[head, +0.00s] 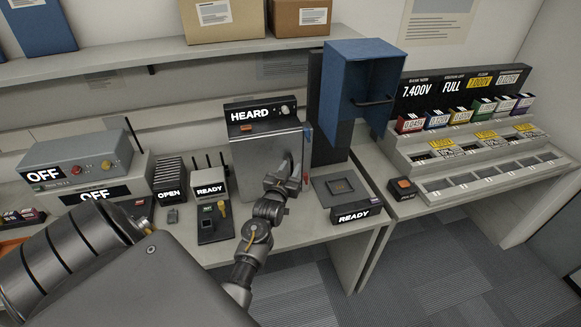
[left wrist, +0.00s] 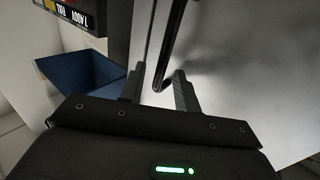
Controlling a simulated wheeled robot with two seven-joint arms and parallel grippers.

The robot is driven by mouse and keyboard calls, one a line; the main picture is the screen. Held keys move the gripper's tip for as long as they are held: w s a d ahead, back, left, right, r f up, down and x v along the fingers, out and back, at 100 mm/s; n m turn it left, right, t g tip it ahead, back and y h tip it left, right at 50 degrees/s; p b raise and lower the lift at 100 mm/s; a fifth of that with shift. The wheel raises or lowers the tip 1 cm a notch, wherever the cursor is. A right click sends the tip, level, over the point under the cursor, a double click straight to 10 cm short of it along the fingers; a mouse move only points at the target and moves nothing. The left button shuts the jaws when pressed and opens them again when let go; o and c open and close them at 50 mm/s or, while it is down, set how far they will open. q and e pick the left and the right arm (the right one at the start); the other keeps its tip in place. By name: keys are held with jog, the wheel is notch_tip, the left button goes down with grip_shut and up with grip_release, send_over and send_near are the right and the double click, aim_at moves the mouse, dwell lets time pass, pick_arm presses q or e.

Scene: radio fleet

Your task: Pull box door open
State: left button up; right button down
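A grey box (head: 262,155) stands upright on the bench, with a black panel reading HEARD (head: 250,113) on top. Its flat front door faces me and looks shut. In the left wrist view the pale door surface (left wrist: 245,70) fills the right side, with a dark bar handle (left wrist: 171,45) in front of it. My left gripper (head: 287,168) is at the right part of the door. In the left wrist view its two fingers (left wrist: 160,90) are apart, with the handle's end between them. Firm contact is not clear. My right gripper is not in view.
A blue open box with a dark handle (head: 362,50) hangs right of the grey box. A READY pad (head: 342,190) lies right, and READY and OPEN devices (head: 168,178) stand left. A stepped battery rack (head: 470,160) fills the right bench.

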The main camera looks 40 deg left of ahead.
pick_arm(q)
jog(key=shift+w, duration=0.1)
grip_shut()
jog(key=shift+d, duration=0.15)
